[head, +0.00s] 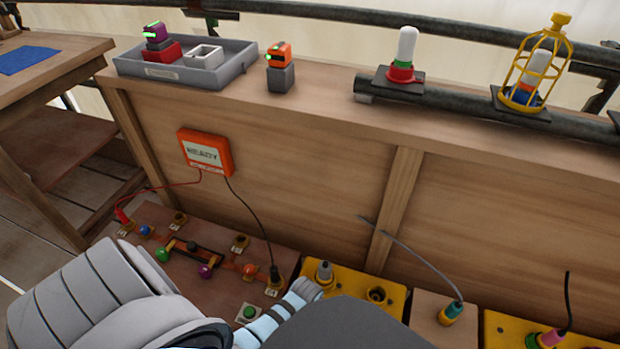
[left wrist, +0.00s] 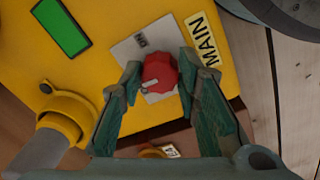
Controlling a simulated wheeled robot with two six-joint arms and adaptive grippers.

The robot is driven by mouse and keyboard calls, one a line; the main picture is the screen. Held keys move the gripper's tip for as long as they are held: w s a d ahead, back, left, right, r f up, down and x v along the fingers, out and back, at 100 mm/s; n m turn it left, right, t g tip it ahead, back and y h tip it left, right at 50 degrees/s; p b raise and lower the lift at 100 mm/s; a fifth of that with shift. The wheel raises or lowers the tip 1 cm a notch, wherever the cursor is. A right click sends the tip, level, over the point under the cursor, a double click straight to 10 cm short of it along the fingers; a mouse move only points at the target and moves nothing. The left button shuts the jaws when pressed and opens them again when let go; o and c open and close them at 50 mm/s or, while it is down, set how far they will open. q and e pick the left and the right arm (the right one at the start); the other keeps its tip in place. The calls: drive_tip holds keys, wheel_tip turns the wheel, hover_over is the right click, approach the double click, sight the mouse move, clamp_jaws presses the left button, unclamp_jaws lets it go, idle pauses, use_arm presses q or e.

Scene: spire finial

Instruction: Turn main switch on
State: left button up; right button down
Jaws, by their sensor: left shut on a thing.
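The main switch is a red knob (left wrist: 159,72) on a pale plate (left wrist: 128,50) on a yellow panel (left wrist: 105,22) in the left wrist view. A yellow label reading MAIN (left wrist: 205,40) is beside it. A white mark on the knob is toward its lower left side; small lettering on the plate is too blurred to read. My left gripper (left wrist: 158,77) is shut on the knob, one finger on each side. In the head view my left arm comes in low, and the knob and the fingertips are hidden. My right gripper is not in view.
A green rectangle (left wrist: 60,27) and a yellow collar with a grey cylinder (left wrist: 52,138) are near the knob. In the head view, an orange READY box (head: 205,154) hangs on the wooden wall above a wired board (head: 150,222). A grey tray (head: 190,72) stands on the ledge.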

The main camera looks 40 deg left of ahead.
use_arm(q)
drive_tip(key=m+p, duration=0.3)
drive_tip(key=m, duration=0.1)
drive_tip(key=shift+s+r, duration=0.1)
drive_tip(key=m+p, duration=0.1)
drive_tip(key=m, duration=0.2)
drive_tip(key=shift+a, duration=0.1)
drive_tip(key=m+p, duration=0.1)
drive_tip(key=m, duration=0.4)
drive_tip(key=shift+m, duration=0.3)
drive_tip(key=m, duration=0.4)
drive_tip(key=shift+a+m+g, duration=0.1)
drive_tip(key=shift+m+g, duration=0.2)
drive_tip(key=shift+m, duration=0.1)
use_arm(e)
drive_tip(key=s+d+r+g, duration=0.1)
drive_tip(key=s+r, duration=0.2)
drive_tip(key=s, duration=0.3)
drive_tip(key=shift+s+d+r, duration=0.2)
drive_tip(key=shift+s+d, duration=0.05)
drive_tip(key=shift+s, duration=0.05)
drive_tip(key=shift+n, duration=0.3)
use_arm(q)
drive_tip(key=o, duration=1.2)
drive_tip(key=shift+c, duration=0.2)
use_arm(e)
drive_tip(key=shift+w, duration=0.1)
